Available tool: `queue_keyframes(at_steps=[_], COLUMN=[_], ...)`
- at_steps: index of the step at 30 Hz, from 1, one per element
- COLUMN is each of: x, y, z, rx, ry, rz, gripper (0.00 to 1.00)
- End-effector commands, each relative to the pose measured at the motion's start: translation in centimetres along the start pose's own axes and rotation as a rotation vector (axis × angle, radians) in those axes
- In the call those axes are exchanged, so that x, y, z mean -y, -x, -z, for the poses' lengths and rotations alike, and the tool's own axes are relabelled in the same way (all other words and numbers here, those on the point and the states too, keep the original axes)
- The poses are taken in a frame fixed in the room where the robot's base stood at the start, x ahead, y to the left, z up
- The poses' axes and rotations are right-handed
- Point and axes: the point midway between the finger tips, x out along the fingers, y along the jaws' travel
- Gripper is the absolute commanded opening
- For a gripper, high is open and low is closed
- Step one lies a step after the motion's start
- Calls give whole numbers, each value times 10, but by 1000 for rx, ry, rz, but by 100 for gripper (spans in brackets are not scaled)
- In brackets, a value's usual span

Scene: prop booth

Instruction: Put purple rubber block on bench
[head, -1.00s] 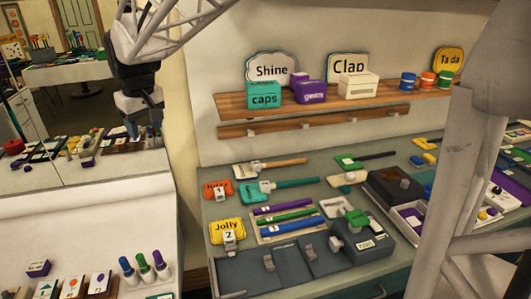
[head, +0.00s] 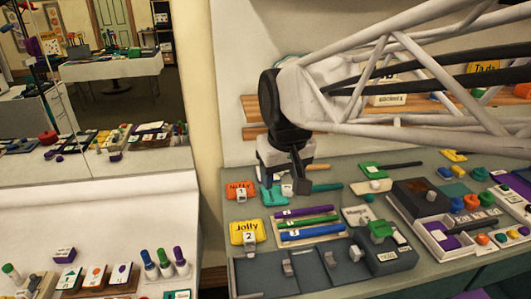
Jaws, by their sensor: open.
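My gripper (head: 298,182) hangs above the left back part of the grey-green bench (head: 335,173), near the orange and teal tags. Its jaws are open, with nothing visible between them. A small purple block with a white label (head: 64,255) lies on the white table at the left, well away from the gripper. A purple piece (head: 447,240) sits in a white tray on the bench at the right. I cannot tell which of these is rubber.
A yellow "Jolly" tag (head: 243,231), purple, green and blue rods (head: 308,223) and a dark slotted rack (head: 262,272) crowd the bench front. Capped bottles (head: 165,262) stand on the white table (head: 120,210). My arm hides much of the shelf (head: 250,107).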

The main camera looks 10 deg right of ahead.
Motion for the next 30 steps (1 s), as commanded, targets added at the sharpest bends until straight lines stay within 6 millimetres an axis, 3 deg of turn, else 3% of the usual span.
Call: queue_keyframes(at_steps=[1,9,15,21,29,30], x=[-6,-27,-34,-36,-36,-36], y=[-1,-15,-25,-30,-30,-30], z=[-16,-89,-126,-139,-139,-139], rx=[-3,-10,-15,-15,-15,-15], ry=[-23,-133,-191,-211,-212,-212], rz=[-5,-26,-37,-41,-41,-41], gripper=[56,56,56,56,56,62])
